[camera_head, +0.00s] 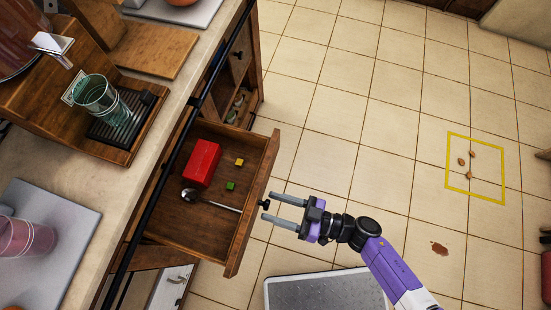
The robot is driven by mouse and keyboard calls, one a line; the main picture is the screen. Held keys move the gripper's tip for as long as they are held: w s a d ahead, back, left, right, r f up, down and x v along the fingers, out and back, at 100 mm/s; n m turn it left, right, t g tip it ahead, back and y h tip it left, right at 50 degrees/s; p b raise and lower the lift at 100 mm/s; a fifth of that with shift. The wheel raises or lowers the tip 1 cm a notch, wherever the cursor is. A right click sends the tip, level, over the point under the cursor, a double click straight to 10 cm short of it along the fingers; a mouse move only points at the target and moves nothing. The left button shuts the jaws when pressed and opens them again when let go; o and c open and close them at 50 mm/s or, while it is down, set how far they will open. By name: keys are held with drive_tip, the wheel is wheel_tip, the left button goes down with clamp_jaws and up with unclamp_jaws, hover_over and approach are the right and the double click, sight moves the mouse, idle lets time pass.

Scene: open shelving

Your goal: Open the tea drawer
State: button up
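A wooden drawer (205,226) is pulled well out from the counter front. Inside it lie a red box (202,163), a small yellow cube (239,161), a small green cube (230,186) and a spoon (212,200). A small dark knob (264,204) sticks out from the drawer's front panel. My gripper (272,210) is just outside the drawer front. Its two grey fingers are spread apart, one on each side of the knob in this view. Whether they touch the knob or the panel, I cannot tell. No label on the drawer shows.
A dark rail (183,130) runs along the counter edge. On the counter stand a glass (97,95) on a drip tray and a pink cup (25,236). Below the rail are more shelves. The tiled floor (350,110) is mostly clear, with a yellow square outline (448,160) around several small brown things.

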drive_tip(key=shift+d, duration=0.1)
drive_tip(key=b+v, duration=0.1)
drive_tip(key=v, duration=0.6)
drive_tip(key=shift+d, duration=0.3)
drive_tip(key=shift+s, duration=0.15)
drive_tip(key=w+d+r+t+h, duration=0.2)
drive_tip(key=r+t, duration=0.1)
drive_tip(key=r, duration=0.2)
drive_tip(key=w+d+r+t+h, duration=0.2)
drive_tip(key=w+r+t, duration=0.1)
drive_tip(key=r+t, duration=0.15)
drive_tip(key=s+d+r+m+h, duration=0.3)
drive_tip(key=s+r+m+h, duration=0.2)
drive_tip(key=s+r+h, duration=0.1)
drive_tip(key=s+d+r+m+h, duration=0.4)
drive_tip(key=s+r+m+h, duration=0.1)
drive_tip(key=s+r, duration=0.3)
drive_tip(key=shift+s+r+h, duration=0.2)
drive_tip(key=shift+s+h, duration=0.15)
drive_tip(key=shift+h, duration=0.45)
